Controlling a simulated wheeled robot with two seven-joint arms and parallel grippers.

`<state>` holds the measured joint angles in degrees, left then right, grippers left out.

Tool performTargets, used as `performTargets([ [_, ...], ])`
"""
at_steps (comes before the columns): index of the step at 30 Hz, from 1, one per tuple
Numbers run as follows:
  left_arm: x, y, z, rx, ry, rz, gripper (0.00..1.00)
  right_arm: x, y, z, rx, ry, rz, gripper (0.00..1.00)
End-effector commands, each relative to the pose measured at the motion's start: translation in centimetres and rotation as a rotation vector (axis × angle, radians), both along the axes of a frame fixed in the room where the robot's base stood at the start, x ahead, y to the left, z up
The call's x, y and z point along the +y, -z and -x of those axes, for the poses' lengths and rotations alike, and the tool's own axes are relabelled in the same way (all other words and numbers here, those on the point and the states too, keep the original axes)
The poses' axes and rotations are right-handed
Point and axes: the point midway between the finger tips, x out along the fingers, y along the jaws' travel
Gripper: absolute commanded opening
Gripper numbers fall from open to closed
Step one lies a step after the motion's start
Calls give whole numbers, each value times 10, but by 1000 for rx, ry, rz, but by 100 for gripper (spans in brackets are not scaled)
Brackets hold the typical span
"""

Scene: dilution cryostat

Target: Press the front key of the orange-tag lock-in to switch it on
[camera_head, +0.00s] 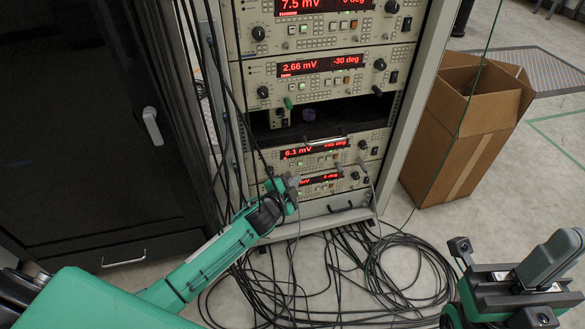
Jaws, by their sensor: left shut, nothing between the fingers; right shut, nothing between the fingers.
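A rack holds several beige lock-ins with red displays. The top lock-in (330,38) reads 7.5 mV, and the one below it (350,90) reads 2.66 mV and -30 deg. Under a dark gap, a third lock-in (335,157) reads 6.1 mV. The lowest lock-in (350,184) also has a lit display, its left part hidden by my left gripper. I cannot make out an orange tag on any of them. My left gripper (294,184) is shut and empty in front of the lowest lock-in's left side; contact cannot be told. My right gripper (550,262) is shut and empty at lower right.
A dark gap (335,118) in the rack holds small items. Black cables (330,285) coil on the floor before the rack, and others hang at its left. An open cardboard box (470,130) stands right of it. A dark cabinet (85,130) stands left.

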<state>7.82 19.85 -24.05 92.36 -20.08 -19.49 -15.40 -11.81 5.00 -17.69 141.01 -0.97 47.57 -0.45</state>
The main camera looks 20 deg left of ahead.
Motion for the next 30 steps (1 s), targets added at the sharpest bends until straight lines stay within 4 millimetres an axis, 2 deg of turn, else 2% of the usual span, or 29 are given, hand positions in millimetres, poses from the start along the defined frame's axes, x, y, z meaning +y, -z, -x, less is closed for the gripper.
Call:
performTargets([
  [3, 7, -1, -10, 0, -1, -1, 0, -1, -6, 3, -12, 1, -8, 0],
  [9, 12, 0, -18, 2, -1, 1, 0, -1, -4, 3, -2, 1, -12, 0],
  [30, 13, 0, -19, 1, -1, 1, 0, 1, 1, 0, 10, -3, 7, 0],
])
